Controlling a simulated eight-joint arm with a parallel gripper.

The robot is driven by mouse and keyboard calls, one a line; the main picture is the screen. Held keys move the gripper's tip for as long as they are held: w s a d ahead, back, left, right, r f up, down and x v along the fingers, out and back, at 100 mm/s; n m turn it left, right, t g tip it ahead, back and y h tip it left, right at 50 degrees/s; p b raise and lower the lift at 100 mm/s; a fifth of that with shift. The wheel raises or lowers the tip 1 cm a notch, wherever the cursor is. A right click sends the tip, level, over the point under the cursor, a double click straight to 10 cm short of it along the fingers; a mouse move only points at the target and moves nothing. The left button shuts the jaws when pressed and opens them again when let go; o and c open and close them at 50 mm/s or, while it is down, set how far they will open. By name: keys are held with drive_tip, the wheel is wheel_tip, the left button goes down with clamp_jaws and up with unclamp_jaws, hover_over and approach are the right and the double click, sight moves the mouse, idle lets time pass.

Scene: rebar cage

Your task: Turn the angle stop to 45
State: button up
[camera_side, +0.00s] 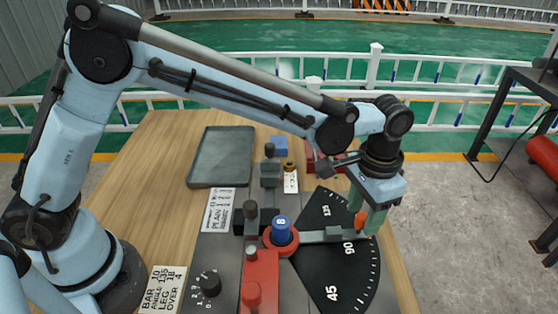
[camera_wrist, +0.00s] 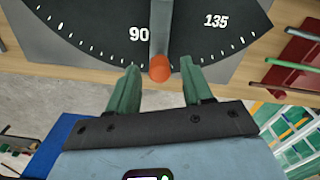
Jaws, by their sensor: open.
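The angle stop (camera_side: 325,236) is a grey bar reaching out from the blue-capped pivot (camera_side: 281,228) across a black dial (camera_side: 322,268) marked 45, 90 and 135. It lies beside the 90 numeral, on its 135 side. Its outer end carries an orange knob (camera_side: 360,219), which also shows in the wrist view (camera_wrist: 160,68). My gripper (camera_wrist: 159,70) is open, its green fingers on either side of the knob with a gap at each side. In the side view my gripper (camera_side: 370,213) points down at the dial's outer edge. The tick under the bar is hidden.
A red lever (camera_side: 261,275) and a black dial knob (camera_side: 209,284) stand near the front of the bench. A grey tray (camera_side: 221,157) lies at the back left. Red holders with rods (camera_wrist: 296,65) lie beyond the dial. The 45 side of the dial looks clear.

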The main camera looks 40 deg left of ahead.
drive_tip(key=shift+f, duration=0.25)
clamp_jaws()
drive_tip(key=shift+s+d, duration=0.1)
idle(0.3)
